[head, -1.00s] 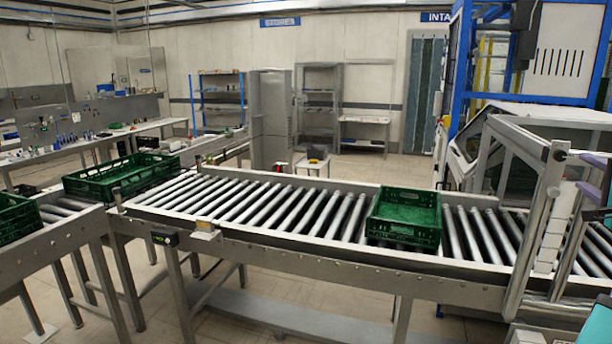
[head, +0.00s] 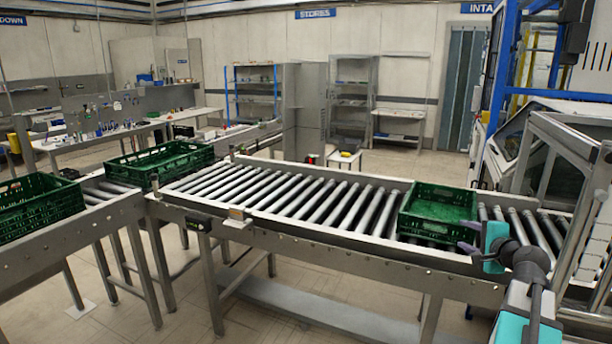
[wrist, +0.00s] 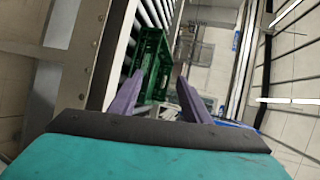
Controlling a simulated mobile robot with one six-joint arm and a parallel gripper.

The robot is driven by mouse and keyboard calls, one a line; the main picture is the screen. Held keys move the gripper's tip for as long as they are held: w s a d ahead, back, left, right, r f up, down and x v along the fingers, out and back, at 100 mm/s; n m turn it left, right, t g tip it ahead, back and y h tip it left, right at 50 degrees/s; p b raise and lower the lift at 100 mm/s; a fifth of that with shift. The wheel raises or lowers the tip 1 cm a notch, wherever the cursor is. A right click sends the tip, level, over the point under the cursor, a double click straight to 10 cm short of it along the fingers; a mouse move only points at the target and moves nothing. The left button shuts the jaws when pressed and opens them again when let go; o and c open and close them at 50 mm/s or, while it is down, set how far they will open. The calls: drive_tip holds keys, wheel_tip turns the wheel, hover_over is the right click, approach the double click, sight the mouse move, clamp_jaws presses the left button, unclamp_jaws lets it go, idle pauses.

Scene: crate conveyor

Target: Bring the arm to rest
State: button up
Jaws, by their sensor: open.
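My arm reaches in from the lower right of the head view. My gripper (head: 464,238), with purple fingers on a teal body, points left near the front rail of the roller conveyor (head: 340,236). The fingers are apart, with nothing between them. A green crate (head: 437,228) sits on the rollers just beyond and left of the fingers. In the wrist view the open fingers (wrist: 160,82) spread toward the green crate (wrist: 153,52), which lies beyond them. I cannot tell how far the fingertips are from the crate or rail.
Two more green crates, one at the conveyor's left end (head: 160,163) and one at the far left (head: 38,208), stand on the line. A metal guard frame (head: 592,225) rises close to my arm on the right. Open floor lies in front of the conveyor.

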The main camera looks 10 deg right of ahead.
drive_tip(key=w+a+f+n+g+y, duration=0.2)
drive_tip(key=w+a+f, duration=0.1)
drive_tip(key=a+f, duration=0.85)
drive_tip(key=w+a+f+n+g+y, duration=0.2)
drive_tip(key=w+a+f+y, duration=0.1)
drive_tip(key=a+f, duration=0.85)
drive_tip(key=s+a+f+n+g+y, duration=0.1)
drive_tip(key=s+a+f+n+g, duration=0.2)
drive_tip(key=a+f, duration=0.6)
drive_tip(key=s+a+f+n+g+y, duration=0.15)
drive_tip(key=s+a+f, duration=0.25)
drive_tip(key=a+f, duration=0.55)
drive_tip(key=s+a+f+n+g+h, duration=0.1)
drive_tip(key=s+a+f+n+g, duration=0.15)
drive_tip(key=s+a+f, duration=0.5)
drive_tip(key=s+a+f+n+g+h, duration=0.15)
drive_tip(key=s+f+g, duration=0.25)
drive_tip(key=s+f, duration=0.75)
drive_tip(key=s+d+f+n+g+h, duration=0.1)
drive_tip(key=s+n, duration=0.3)
drive_tip(key=s, duration=0.4)
drive_tip(key=s+d+f+n+g+h, duration=0.1)
drive_tip(key=s+d+n+g, duration=0.3)
drive_tip(key=s, duration=0.4)
drive_tip(key=shift+h, duration=0.4)
